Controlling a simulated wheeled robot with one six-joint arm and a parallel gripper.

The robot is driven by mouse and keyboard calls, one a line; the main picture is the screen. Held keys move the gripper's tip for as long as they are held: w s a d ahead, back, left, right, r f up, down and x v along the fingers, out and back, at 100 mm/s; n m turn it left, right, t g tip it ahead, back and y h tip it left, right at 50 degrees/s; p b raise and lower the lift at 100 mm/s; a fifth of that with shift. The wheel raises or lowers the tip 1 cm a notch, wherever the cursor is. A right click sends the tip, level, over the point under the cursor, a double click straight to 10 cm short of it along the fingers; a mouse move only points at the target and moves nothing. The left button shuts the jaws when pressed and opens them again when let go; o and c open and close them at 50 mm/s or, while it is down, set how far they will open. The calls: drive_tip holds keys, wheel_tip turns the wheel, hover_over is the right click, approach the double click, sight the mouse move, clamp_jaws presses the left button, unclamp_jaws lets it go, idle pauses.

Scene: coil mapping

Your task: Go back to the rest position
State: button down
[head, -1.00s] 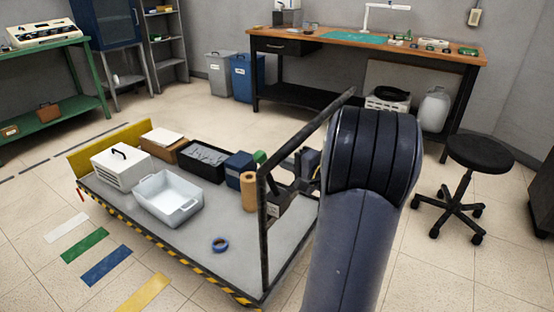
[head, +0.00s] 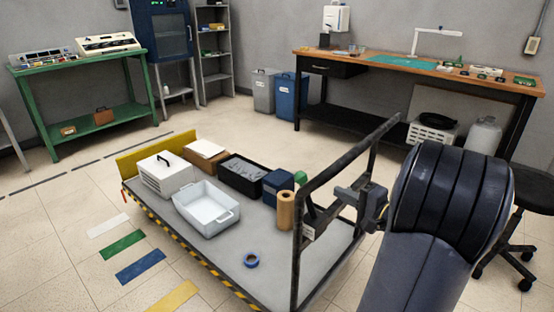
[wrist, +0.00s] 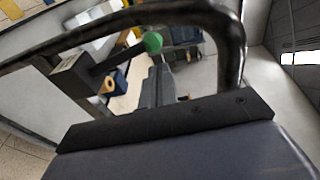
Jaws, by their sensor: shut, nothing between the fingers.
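My gripper (wrist: 160,84) shows in the wrist view beyond the dark wrist plate, with its narrow fingers together and nothing between them. In the head view my large dark arm link fills the lower right, and the wrist end reaches left from behind it to the black cart handle. A green knob (wrist: 153,42) on a dark lever is close to the fingers in the wrist view. I cannot tell whether they touch. The knob also shows small in the head view (head: 300,177), beside the blue box.
The cart (head: 280,275) carries a white tray (head: 207,210), a black bin (head: 242,178), blue tape (head: 251,260) and other boxes. Its black handle (head: 345,150) rises close to my arm. A workbench (head: 420,72) and a stool (head: 530,190) are on the right. Open floor lies left of the cart.

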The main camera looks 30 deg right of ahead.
drive_tip(key=p+x, duration=0.3)
drive_tip(key=x, duration=0.4)
drive_tip(key=shift+d+r, duration=0.15)
drive_tip(key=shift+w+p, duration=0.15)
drive_tip(key=shift+p, duration=0.25)
drive_tip(key=shift+s+d+f+t+p, duration=0.2)
drive_tip(key=shift+s+d+f+p, duration=0.1)
drive_tip(key=shift+s, duration=0.3)
drive_tip(key=shift+s+d+f+t+p, duration=0.25)
drive_tip(key=shift+s+f, duration=0.1)
drive_tip(key=shift+s, duration=0.25)
drive_tip(key=shift+w, duration=0.1)
